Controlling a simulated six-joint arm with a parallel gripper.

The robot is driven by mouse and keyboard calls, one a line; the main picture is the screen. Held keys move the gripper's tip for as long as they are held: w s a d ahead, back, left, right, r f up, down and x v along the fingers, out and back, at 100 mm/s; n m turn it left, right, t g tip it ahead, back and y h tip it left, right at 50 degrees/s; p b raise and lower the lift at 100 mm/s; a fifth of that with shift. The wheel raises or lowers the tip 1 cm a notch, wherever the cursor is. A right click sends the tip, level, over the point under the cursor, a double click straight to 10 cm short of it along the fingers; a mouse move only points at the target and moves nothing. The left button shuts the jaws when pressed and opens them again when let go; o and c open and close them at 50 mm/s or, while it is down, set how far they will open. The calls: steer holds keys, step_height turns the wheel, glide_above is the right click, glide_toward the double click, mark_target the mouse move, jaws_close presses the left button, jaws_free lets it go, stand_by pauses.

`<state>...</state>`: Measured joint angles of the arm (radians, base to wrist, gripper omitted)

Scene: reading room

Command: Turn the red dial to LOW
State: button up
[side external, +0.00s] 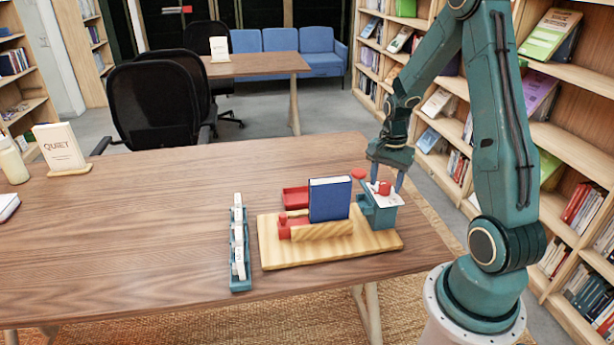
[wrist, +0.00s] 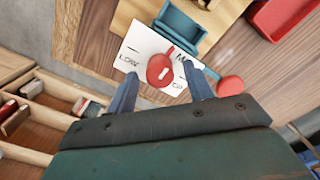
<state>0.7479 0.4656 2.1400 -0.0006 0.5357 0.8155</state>
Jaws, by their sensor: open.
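The red dial (side external: 384,187) sits on a white label plate on top of a teal box (side external: 378,214), at the right end of a wooden base board. In the wrist view the dial (wrist: 161,72) is round with a pale slot. LOW is printed left of it on the white plate (wrist: 145,45); partly covered lettering stands to its right, and its pointer setting is hard to read. My gripper (wrist: 161,88) is open, its blue fingers apart on either side of the dial. In the side view my gripper (side external: 387,184) is down over the plate; contact with the dial cannot be told.
A red disc (side external: 358,174) stands close behind the box. A blue book (side external: 329,199) stands upright left of it, near a red tray (side external: 295,197). A teal rack (side external: 240,283) with white pieces lies further left. The table's left part is mostly clear; bookshelves rise at right.

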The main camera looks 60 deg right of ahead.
steer(key=c, duration=1)
steer(key=shift+n, duration=0.5)
steer(key=n, duration=0.3)
steer(key=shift+n, duration=0.4)
steer(key=n, duration=1.3)
